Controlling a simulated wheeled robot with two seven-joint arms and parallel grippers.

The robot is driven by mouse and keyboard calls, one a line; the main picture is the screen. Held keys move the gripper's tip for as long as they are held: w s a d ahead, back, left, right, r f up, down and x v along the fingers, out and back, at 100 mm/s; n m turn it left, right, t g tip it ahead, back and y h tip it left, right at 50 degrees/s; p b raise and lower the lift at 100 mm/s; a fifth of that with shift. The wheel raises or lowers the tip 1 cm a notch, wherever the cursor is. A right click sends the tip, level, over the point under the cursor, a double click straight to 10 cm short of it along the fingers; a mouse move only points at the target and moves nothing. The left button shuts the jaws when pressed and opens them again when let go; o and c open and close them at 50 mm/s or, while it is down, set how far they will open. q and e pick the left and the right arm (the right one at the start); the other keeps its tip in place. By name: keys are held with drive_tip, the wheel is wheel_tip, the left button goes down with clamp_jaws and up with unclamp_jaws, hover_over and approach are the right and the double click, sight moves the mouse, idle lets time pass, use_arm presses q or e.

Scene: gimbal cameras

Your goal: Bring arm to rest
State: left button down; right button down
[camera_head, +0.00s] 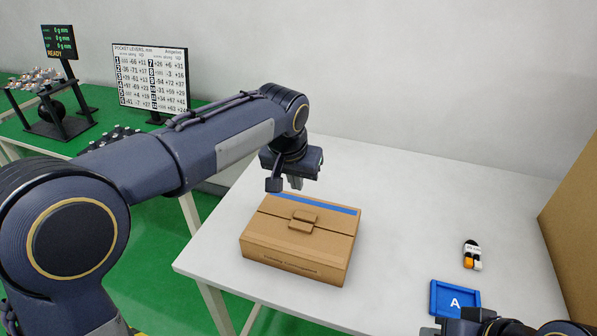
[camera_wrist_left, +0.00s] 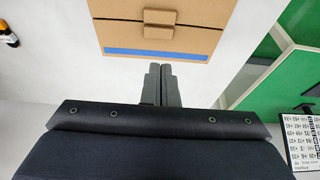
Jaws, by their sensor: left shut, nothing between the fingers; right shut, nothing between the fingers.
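My left arm reaches in from the left in the head view. My left gripper (camera_head: 296,183) is above the back edge of a closed cardboard box (camera_head: 290,262), pointing down, with its fingers together. In the left wrist view the left gripper (camera_wrist_left: 163,68) is shut and empty, its fingertips beside the box's blue-striped edge (camera_wrist_left: 160,55). I cannot tell whether they touch the box. My right gripper (camera_head: 462,325) is only partly in view at the bottom right, near a blue tray marked A; its fingers look closed, with nothing seen in them.
The box stands on a white table (camera_head: 400,200). The blue tray (camera_head: 435,300) and a small black, white and orange item (camera_head: 472,256) lie at the right. A large cardboard panel (camera_head: 580,235) stands at the right edge. A display board (camera_head: 150,78) and rack (camera_head: 52,112) stand back left.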

use_arm(q)
drive_tip(key=s+a+n+h, duration=0.2)
drive_tip(key=s+a, duration=0.9)
drive_tip(key=a, duration=0.4)
drive_tip(key=s+a+f+n+t, duration=0.1)
drive_tip(key=s+f, duration=0.2)
drive_tip(key=s, duration=0.5)
drive_tip(key=s+a+f+n+t, duration=0.1)
drive_tip(key=s+a+f+n, duration=0.1)
drive_tip(key=s, duration=0.7)
drive_tip(key=shift+s+a+f+h, duration=0.3)
drive_tip(key=shift+f, duration=0.5)
